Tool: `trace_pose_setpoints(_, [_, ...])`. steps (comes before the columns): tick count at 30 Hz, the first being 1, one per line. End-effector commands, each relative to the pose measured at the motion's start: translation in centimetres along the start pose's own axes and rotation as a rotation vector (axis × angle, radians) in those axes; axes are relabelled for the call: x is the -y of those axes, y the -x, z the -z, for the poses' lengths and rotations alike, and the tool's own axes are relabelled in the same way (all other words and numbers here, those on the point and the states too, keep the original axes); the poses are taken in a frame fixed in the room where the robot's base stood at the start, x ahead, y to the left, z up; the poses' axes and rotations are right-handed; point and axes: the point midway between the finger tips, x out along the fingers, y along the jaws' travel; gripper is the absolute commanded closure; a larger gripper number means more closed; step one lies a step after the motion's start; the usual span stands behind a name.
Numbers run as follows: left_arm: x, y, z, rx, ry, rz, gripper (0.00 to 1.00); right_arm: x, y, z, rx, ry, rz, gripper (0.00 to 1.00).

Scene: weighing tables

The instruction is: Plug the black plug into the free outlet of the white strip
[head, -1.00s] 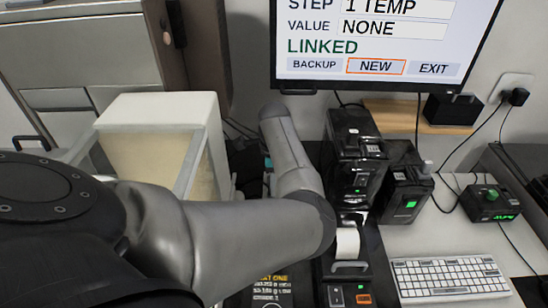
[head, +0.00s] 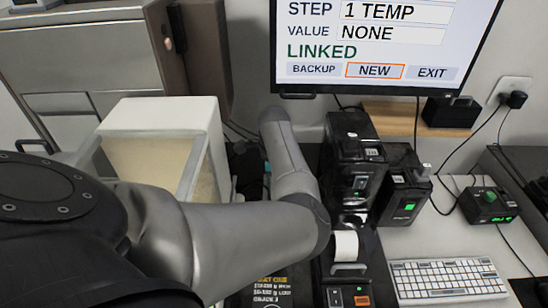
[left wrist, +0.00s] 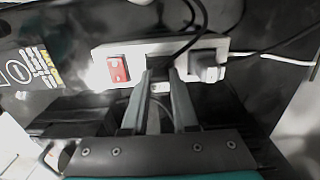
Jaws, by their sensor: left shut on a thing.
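My left gripper (left wrist: 160,76) is in front of the strip's middle, between the switch and the grey plug. Its fingers are shut on the black plug (left wrist: 158,63), which is dark and mostly hidden at the fingertips. It is at the strip's face; I cannot tell whether its pins are in an outlet. In the head view my left arm hides the strip, the plug and the gripper.
Black cables (left wrist: 190,38) loop over the strip, and a white cord (left wrist: 285,57) leaves its right end. In the head view a white-framed box (head: 210,130) stands left of my forearm, and black devices (head: 355,160) with a printer stand close on its right. A keyboard (head: 447,278) lies further right.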

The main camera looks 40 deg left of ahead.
Motion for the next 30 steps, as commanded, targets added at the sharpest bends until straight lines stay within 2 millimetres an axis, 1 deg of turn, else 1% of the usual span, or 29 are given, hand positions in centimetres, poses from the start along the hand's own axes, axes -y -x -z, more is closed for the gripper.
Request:
trace_pose_setpoints(22, [0.0,-1.8,0.0,0.001,0.000,0.000,1.00,0.0,-0.4,-0.1,0.000,-0.001,0.000,0.50])
trace_pose_setpoints(23, [0.0,-1.8,0.0,0.001,0.000,0.000,0.72,0.0,-0.4,-0.1,0.000,-0.001,0.000,0.50])
trace_pose_setpoints(30, [0.0,-1.8,0.0,0.000,0.000,0.000,0.45,0.0,-0.4,-0.1,0.000,-0.001,0.000,0.50])
